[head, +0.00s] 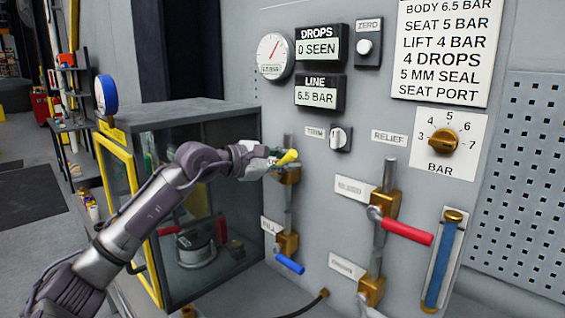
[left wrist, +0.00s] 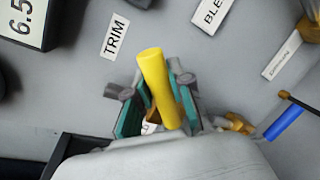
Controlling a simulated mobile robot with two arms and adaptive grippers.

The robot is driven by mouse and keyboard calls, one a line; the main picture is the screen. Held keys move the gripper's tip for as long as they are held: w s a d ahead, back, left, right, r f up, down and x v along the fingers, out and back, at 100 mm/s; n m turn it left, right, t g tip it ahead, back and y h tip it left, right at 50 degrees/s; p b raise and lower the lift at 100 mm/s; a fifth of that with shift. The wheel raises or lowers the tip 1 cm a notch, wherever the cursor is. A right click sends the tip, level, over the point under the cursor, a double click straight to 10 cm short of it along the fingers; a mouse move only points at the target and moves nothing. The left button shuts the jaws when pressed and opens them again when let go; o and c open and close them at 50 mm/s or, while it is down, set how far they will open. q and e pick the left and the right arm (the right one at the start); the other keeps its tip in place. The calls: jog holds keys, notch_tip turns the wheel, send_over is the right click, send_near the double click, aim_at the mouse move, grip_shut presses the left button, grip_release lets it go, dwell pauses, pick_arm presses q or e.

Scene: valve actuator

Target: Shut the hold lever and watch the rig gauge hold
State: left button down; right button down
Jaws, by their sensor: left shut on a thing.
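A yellow lever handle (head: 290,156) sits on a brass valve on the upper left pipe of the grey panel. Its label is hidden, so I cannot read that it is the hold lever. My left gripper (head: 274,163) is shut on this handle. In the left wrist view the yellow handle (left wrist: 151,72) stands between the two teal-padded fingers (left wrist: 158,104). A round white gauge (head: 274,56) with a red needle is at the panel's upper left. A blue-rimmed gauge (head: 106,94) stands on the glass-sided box. My right gripper is not in view.
A red lever (head: 407,232) and a blue lever (head: 290,264) sit on nearby brass valves. The trim knob (head: 340,138) is just above right of my gripper. The LINE display (head: 319,95) reads 6.5 BAR.

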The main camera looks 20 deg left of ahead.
pick_arm(q)
jog(key=shift+s+d+f+m+y+b, duration=0.25)
jog(key=shift+d+f+m+b, duration=0.2)
jog(key=shift+f+m+b, duration=0.3)
jog(key=shift+s+d+f+m+y+b, duration=0.1)
jog(key=shift+d+f+m+y+b, duration=0.25)
jog(key=shift+f+m+b, duration=0.55)
jog(key=shift+s+d+f+m+y+b, duration=0.15)
jog(key=shift+f+m+y+b, duration=0.45)
jog(key=shift+m+b, duration=0.5)
jog(key=shift+w+d+f+m+y+b, duration=0.1)
jog(key=shift+d+f+m+y+b, duration=0.25)
jog(key=shift+f+m+b, duration=0.65)
jog(key=shift+a+r, duration=0.1)
jog(key=shift+a, duration=0.05)
jog(key=c, duration=1)
grip_release()
jog(key=shift+r, duration=0.1)
jog(key=v, duration=1.2)
jog(key=shift+s+f, duration=0.15)
jog(key=shift+f, duration=0.1)
